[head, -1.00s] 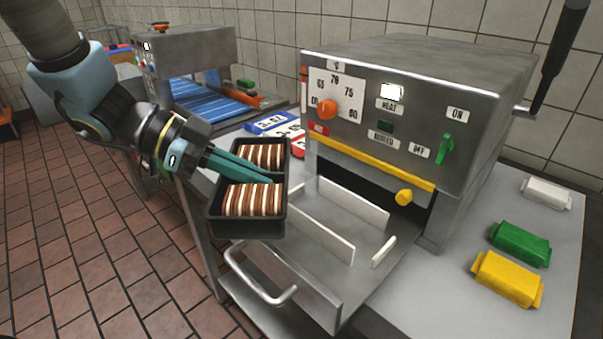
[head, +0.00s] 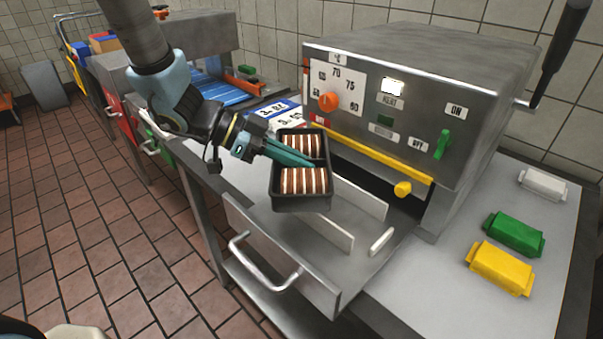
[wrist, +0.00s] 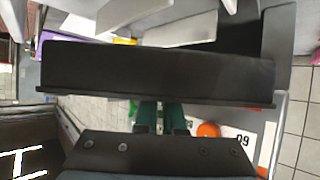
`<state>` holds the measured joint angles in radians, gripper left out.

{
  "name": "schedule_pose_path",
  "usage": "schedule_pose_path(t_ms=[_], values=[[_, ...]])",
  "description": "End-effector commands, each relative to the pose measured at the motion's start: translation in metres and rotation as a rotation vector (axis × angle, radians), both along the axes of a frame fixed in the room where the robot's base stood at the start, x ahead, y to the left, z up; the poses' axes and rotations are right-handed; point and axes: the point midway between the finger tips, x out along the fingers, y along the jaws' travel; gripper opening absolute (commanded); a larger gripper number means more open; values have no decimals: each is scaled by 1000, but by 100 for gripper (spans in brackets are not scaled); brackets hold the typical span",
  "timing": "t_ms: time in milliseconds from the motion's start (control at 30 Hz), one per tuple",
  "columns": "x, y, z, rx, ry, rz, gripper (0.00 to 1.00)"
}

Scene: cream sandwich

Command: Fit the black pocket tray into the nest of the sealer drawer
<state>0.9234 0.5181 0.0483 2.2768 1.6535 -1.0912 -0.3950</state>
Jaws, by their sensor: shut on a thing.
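The black pocket tray (head: 301,205) has two pockets filled with brown-and-cream striped sandwich cookies. My gripper (head: 312,163) is shut on the tray around its middle divider, between the two pockets. The tray is held up and overlaps the left part of the open sealer drawer (head: 262,225) in the head view; I cannot tell its exact height. The drawer has white upright guide walls (head: 360,197) and a short white stop (head: 381,242), with bare metal floor around them. In the wrist view the tray's dark side (wrist: 155,70) fills the middle and hides much of the drawer.
The sealer (head: 420,100) stands behind the drawer, with an orange knob, a green switch and a yellow bar. Yellow (head: 500,268), green (head: 514,233) and white (head: 543,184) packs lie on the right counter. Number cards (head: 277,108) lie left of the sealer.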

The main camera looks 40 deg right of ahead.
Motion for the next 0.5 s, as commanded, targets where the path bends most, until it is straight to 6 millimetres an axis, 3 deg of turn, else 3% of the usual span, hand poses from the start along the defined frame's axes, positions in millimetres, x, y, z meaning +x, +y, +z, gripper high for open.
schedule_pose_path(t_ms=[267,500], values=[[0,0,-31,3,3,2,0],[0,-4,-36,-1,0,0,0]])
